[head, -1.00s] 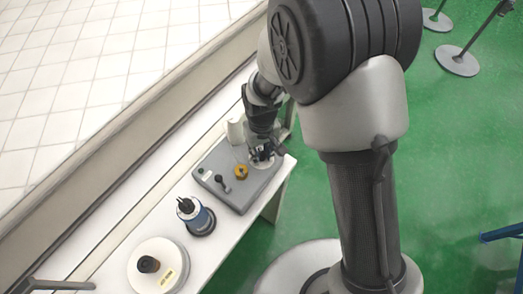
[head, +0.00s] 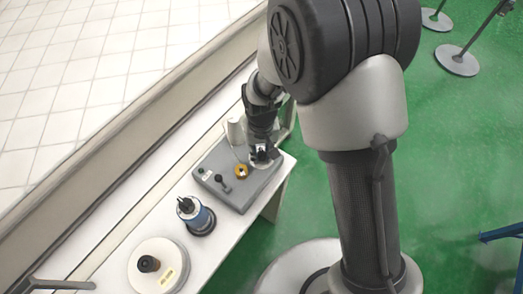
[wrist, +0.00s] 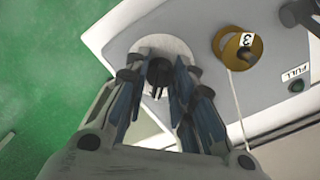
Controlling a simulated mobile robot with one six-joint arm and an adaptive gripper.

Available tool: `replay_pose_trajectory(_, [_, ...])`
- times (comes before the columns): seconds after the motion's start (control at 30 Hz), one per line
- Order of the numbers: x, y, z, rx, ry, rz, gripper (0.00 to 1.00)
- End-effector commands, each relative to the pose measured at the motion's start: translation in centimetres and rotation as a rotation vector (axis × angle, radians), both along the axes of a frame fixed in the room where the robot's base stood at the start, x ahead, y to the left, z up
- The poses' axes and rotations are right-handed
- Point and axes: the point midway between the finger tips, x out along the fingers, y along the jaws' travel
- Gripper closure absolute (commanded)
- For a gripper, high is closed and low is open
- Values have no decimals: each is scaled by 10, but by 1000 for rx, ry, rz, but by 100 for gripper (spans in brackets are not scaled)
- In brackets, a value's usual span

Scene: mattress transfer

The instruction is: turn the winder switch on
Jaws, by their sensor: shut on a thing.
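The winder is a grey box (head: 238,195) on the white bench; its panel also shows in the wrist view (wrist: 225,90). A black lever (head: 220,179), seemingly the switch, stands on its left part and shows partly at the wrist view's top right (wrist: 298,13). A gold bobbin-like ring (head: 241,171) marked 3 (wrist: 240,46) sits between lever and gripper, with a pale thread running from it. My gripper (head: 262,157) is over the box's right end. In the wrist view my gripper (wrist: 158,76) is shut on a dark spindle-like piece (wrist: 158,68) above a white disc (wrist: 170,46).
A white cone (head: 235,130) stands behind the box. A blue-and-black device (head: 198,215) and a round white base (head: 158,280) stand to the left on the bench. A FULL label (wrist: 295,73) with a green button is on the panel. Green floor lies right.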

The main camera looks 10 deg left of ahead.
Motion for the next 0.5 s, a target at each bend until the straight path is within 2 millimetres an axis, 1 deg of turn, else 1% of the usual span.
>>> replay_pose_trajectory(0.03, [0, 0, 0, 0, 0, -2, 76])
replay_pose_trajectory(0.33, [0, 0, 0, 0, 0, 0, 56])
replay_pose_trajectory(0.5, [0, 0, 0, 0, 0, 0, 55])
